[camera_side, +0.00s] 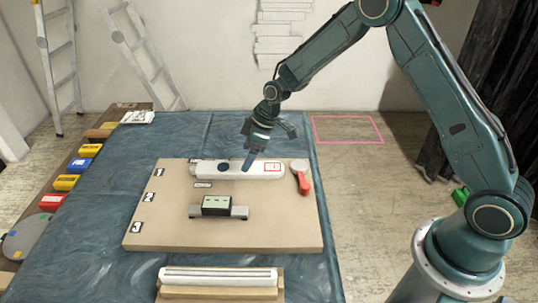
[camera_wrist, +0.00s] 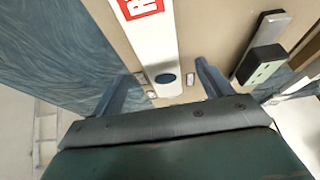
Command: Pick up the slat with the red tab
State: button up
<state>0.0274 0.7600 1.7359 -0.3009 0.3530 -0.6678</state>
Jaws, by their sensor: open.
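A long white bar (camera_side: 235,170) with a red label (camera_side: 272,167) and a dark oval lies along the row marked 1 on the tan board (camera_side: 265,230). The bar also shows in the wrist view (camera_wrist: 148,45), with part of a red label (camera_wrist: 138,8) at the top edge. My gripper (camera_side: 252,160) is open and empty above the bar. In the wrist view its fingers (camera_wrist: 165,72) stand on either side of the bar near the dark oval (camera_wrist: 168,78). I cannot tell whether they touch it. White slats (camera_side: 218,275) lie on a wooden rest at the front; no red tab shows on them.
A red-handled part (camera_side: 303,180) sits at the bar's right end. A dark block with a green face (camera_side: 216,205) stands on a grey bar (camera_side: 240,213). Coloured boxes (camera_side: 78,165) line the left side. A pink outline (camera_side: 348,129) marks clear floor at right.

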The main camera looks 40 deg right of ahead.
aim_at(240, 167)
jog(key=shift+x, duration=2.5)
jog(key=shift+r, duration=0.1)
jog(key=shift+w, duration=0.1)
jog(key=c, duration=1.2)
jog(key=shift+o, duration=0.2)
notch_tip(240, 167, up, 20)
